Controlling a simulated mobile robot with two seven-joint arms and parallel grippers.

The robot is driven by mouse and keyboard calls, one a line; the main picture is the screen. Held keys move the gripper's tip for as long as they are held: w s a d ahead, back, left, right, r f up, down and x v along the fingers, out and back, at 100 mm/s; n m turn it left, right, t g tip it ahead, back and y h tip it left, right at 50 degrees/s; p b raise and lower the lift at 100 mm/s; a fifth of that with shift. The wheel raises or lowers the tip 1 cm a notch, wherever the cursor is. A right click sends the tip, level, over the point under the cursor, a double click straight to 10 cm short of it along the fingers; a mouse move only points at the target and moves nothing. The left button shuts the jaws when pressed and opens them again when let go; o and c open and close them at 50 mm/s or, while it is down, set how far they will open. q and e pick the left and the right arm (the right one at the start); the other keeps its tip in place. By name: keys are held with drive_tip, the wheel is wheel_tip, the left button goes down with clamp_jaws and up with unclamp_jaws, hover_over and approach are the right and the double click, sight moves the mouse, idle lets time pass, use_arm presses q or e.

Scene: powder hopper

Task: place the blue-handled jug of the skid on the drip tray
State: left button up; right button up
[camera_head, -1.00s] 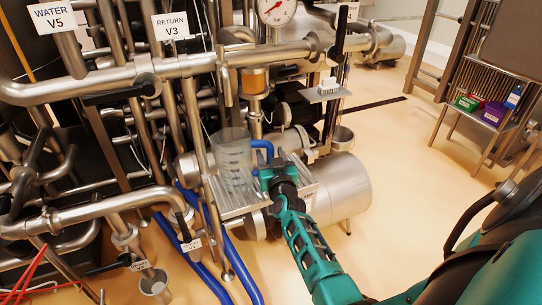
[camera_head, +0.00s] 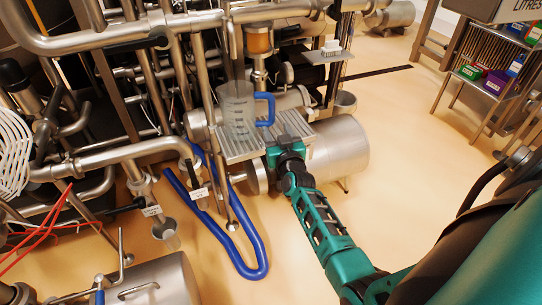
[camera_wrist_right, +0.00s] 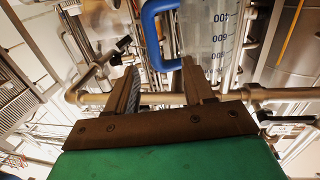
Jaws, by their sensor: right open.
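The clear jug (camera_head: 237,106) with measuring marks and a blue handle (camera_head: 265,109) appears to stand upright on the slatted metal drip tray (camera_head: 240,153). Its handle points right. My right gripper (camera_head: 287,143) is at the tray's right end, below and to the right of the handle and apart from it. In the right wrist view the fingers (camera_wrist_right: 158,80) are spread with nothing between them. The jug (camera_wrist_right: 208,30) and its blue handle (camera_wrist_right: 150,30) show beyond the fingertips. The jug's base is hidden there. My left gripper is not in view.
Steel pipes and a valve line (camera_head: 110,155) crowd the left. A blue hose (camera_head: 245,265) loops to the floor below the tray. A steel cylinder (camera_head: 340,150) lies right of the tray, beside my arm. Open floor (camera_head: 400,120) lies right; a shelf with coloured boxes (camera_head: 495,82) stands beyond.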

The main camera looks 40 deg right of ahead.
drive_tip(key=s+a+f+n+g+y+p, duration=0.1)
drive_tip(key=s+a+f+n+g+y, duration=0.2)
drive_tip(key=s+a, duration=0.7)
drive_tip(key=s+a+f+n+g+y+p, duration=0.2)
drive_tip(key=s+a+y, duration=0.3)
drive_tip(key=s+a, duration=0.5)
drive_tip(key=s+f+n, duration=0.1)
drive_tip(key=s, duration=0.3)
drive_tip(key=shift+a+n+g, duration=0.15)
drive_tip(key=shift+n+g, duration=0.15)
drive_tip(key=shift+g, duration=0.1)
drive_tip(key=shift+f, duration=0.1)
